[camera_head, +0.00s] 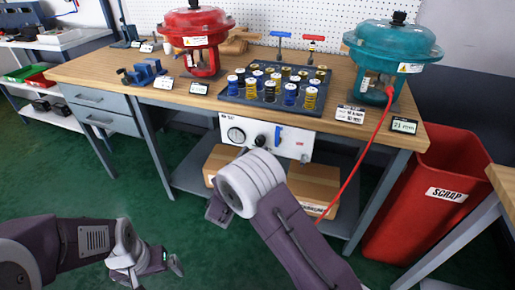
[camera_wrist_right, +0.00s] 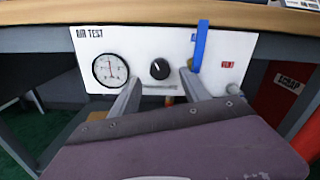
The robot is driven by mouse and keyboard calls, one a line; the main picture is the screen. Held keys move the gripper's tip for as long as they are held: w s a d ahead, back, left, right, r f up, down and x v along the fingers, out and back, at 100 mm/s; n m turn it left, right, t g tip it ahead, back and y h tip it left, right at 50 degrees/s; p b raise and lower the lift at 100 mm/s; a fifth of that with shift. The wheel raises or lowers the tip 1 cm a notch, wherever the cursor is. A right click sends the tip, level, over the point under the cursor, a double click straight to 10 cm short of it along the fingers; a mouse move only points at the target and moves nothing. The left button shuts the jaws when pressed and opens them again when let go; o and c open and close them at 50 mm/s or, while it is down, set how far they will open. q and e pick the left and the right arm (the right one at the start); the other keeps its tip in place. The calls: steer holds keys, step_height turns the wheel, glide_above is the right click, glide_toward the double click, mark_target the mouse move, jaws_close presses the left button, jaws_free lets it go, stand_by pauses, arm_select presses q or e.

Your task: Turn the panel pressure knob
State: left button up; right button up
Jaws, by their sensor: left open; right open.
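The panel pressure knob is a round black knob (camera_wrist_right: 160,69) with a pale mark, on the white air test panel (camera_wrist_right: 135,45) under the bench edge. It also shows in the head view (camera_head: 260,140). My right gripper (camera_wrist_right: 162,78) is open and empty in the right wrist view. Its two grey fingers point at the panel, one on each side of the knob in the picture; I cannot tell how far they are from it. In the head view my wrist hides those fingers. My left gripper (camera_head: 168,263) is open and empty, low over the green floor at left.
A round dial gauge (camera_wrist_right: 110,70) is left of the knob. A blue lever (camera_wrist_right: 201,45) hangs close to its right, near my right finger. Cardboard boxes (camera_head: 315,185) sit on the shelf below. A red hose (camera_head: 358,160) hangs at right, beside the scrap bin (camera_head: 420,205).

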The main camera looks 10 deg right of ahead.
mark_target(259, 143)
steer(key=b+x, duration=0.1)
steer(key=x, duration=0.3)
steer(key=shift+w+d, duration=0.2)
jaws_close()
steer(key=m+b, duration=0.2)
steer(key=m, duration=0.1)
steer(key=shift+f+b, duration=0.2)
steer(key=shift+b, duration=0.1)
steer(key=m+b, duration=0.9)
steer(key=b, duration=0.2)
steer(key=shift+a+f+m, duration=0.1)
steer(key=shift+m, duration=0.2)
steer(key=shift+r+m+b, duration=0.25)
steer(key=shift+m+b, duration=0.95)
steer(key=shift+b, duration=0.3)
